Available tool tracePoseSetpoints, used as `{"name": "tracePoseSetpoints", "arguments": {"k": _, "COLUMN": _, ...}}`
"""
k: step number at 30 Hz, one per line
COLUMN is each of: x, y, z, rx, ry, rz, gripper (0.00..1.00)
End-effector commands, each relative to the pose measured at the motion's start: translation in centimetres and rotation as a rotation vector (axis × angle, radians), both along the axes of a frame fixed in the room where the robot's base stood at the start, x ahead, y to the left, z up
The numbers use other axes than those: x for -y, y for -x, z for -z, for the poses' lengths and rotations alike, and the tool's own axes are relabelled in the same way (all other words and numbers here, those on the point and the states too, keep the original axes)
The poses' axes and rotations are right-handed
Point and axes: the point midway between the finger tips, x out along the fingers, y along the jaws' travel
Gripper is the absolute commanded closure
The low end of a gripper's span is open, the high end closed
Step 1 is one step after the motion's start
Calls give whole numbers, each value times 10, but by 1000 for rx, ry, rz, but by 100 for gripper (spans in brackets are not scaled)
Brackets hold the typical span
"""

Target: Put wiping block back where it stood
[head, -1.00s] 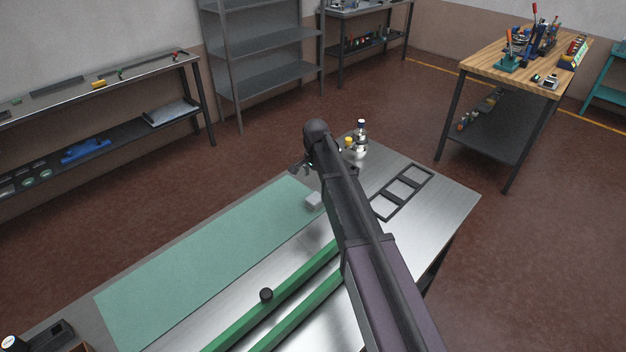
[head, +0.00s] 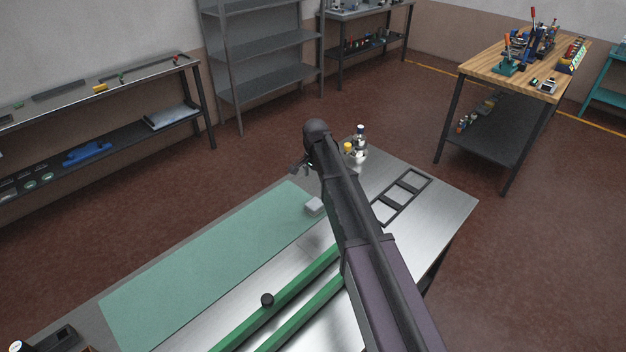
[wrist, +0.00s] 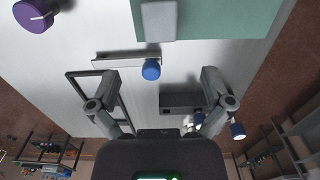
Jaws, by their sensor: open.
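A pale grey block (head: 314,206), which looks like the wiping block, lies at the right edge of the green mat (head: 200,262) on the metal bench. In the head view my gripper (head: 301,168) is mostly hidden behind my arm, near the mat's far end.
A dark frame with openings (head: 402,196) lies on the bench's right part. Bottles (head: 357,150) stand at the far end. Green rails (head: 270,312) run along the near part. The wrist view shows a blue knob (wrist: 151,69) by a metal strip and a purple knob (wrist: 36,15).

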Motion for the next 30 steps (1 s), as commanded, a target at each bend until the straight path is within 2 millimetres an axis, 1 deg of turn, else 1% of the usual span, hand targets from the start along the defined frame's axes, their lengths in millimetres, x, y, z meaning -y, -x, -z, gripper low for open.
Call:
{"name": "tracePoseSetpoints", "arguments": {"k": 5, "x": 0, "y": 1, "z": 0, "rx": 0, "ry": 0, "rz": -1, "gripper": 0}}
{"name": "tracePoseSetpoints", "arguments": {"k": 8, "x": 4, "y": 6, "z": 0, "rx": 0, "ry": 0, "rz": -13, "gripper": 0}}
{"name": "tracePoseSetpoints", "arguments": {"k": 11, "x": 14, "y": 19, "z": 0, "rx": 0, "ry": 0, "rz": -44, "gripper": 0}}
{"name": "tracePoseSetpoints", "arguments": {"k": 14, "x": 30, "y": 41, "z": 0, "rx": 0, "ry": 0, "rz": -102, "gripper": 0}}
{"name": "tracePoseSetpoints", "arguments": {"k": 17, "x": 52, "y": 71, "z": 0, "rx": 0, "ry": 1, "rz": -184, "gripper": 0}}
{"name": "tracePoseSetpoints", "arguments": {"k": 20, "x": 75, "y": 108, "z": 0, "rx": 1, "ry": 1, "rz": -287, "gripper": 0}}
{"name": "tracePoseSetpoints", "arguments": {"k": 24, "x": 107, "y": 163, "z": 0, "rx": 1, "ry": 1, "rz": -444, "gripper": 0}}
{"name": "tracePoseSetpoints", "arguments": {"k": 27, "x": 126, "y": 200, "z": 0, "rx": 1, "ry": 2, "rz": -553, "gripper": 0}}
{"name": "tracePoseSetpoints", "arguments": {"k": 30, "x": 140, "y": 230, "z": 0, "rx": 1, "ry": 2, "rz": -647, "gripper": 0}}
